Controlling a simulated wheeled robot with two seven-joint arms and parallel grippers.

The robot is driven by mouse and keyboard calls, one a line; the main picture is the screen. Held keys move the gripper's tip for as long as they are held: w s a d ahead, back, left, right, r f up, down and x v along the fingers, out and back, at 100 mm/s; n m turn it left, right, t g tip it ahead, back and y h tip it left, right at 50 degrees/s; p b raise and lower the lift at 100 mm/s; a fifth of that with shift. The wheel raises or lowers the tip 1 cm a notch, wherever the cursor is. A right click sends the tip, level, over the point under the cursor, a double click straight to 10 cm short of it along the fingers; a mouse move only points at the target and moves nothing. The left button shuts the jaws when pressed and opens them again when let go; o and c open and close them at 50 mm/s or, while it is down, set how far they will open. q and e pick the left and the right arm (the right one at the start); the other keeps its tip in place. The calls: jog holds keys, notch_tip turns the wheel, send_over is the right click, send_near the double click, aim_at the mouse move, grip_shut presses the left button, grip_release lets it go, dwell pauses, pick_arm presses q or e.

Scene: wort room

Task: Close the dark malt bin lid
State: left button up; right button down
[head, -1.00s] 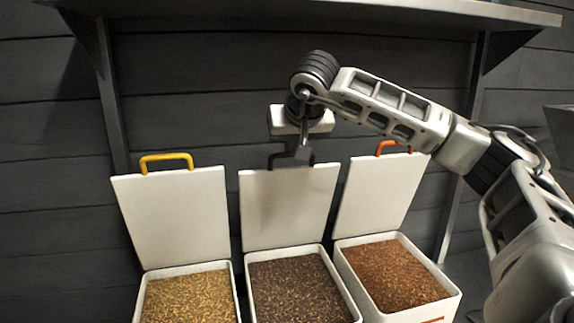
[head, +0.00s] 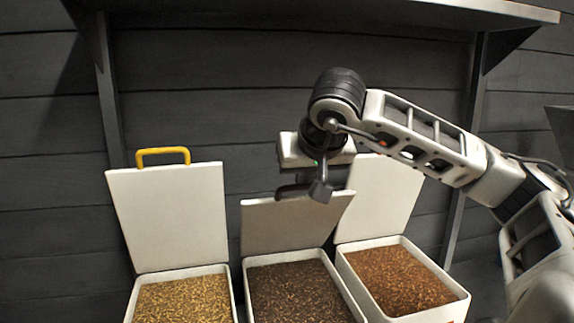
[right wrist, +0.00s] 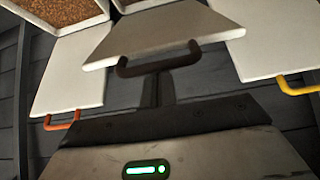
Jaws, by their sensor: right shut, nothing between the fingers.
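The dark malt bin (head: 362,312) is the middle of three white bins, filled with dark brown grain. Its white lid (head: 290,224) stands up from the back edge, tipped forward over the grain and partly lowered. Its dark handle (right wrist: 160,63) shows in the right wrist view at the lid's free edge. My right gripper (head: 318,190) is shut and empty at the lid's top edge, near the handle. In the right wrist view the dark fingers (right wrist: 160,90) are right by the handle; whether they touch it I cannot tell. My left gripper is not in view.
A pale malt bin with a yellow-handled open lid (head: 172,215) stands left. A reddish malt bin with an open lid (head: 375,200) stands right; its orange handle (right wrist: 62,122) shows in the right wrist view. A shelf (head: 330,12) hangs above, before a dark plank wall.

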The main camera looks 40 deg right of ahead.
pick_arm(q)
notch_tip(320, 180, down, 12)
jog(key=b, duration=1.2)
pick_arm(e)
jog(key=s+a+f, duration=0.2)
jog(key=s+f, duration=0.2)
jog(key=f, duration=0.2)
jog(key=s+a+f, duration=0.2)
jog(key=s+f, duration=0.3)
jog(key=f, duration=0.2)
jog(key=shift+s+a, duration=0.2)
jog(key=shift+a, duration=0.15)
jog(key=shift+f, duration=0.15)
pick_arm(q)
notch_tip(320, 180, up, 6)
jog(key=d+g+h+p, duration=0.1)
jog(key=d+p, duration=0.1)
jog(key=p, duration=0.5)
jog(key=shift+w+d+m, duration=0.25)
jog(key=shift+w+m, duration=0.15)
pick_arm(e)
notch_tip(320, 180, up, 8)
jog(key=shift+w+r, duration=0.2)
jog(key=shift+w, duration=0.1)
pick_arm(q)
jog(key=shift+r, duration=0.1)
pick_arm(e)
jog(key=shift+a, duration=0.1)
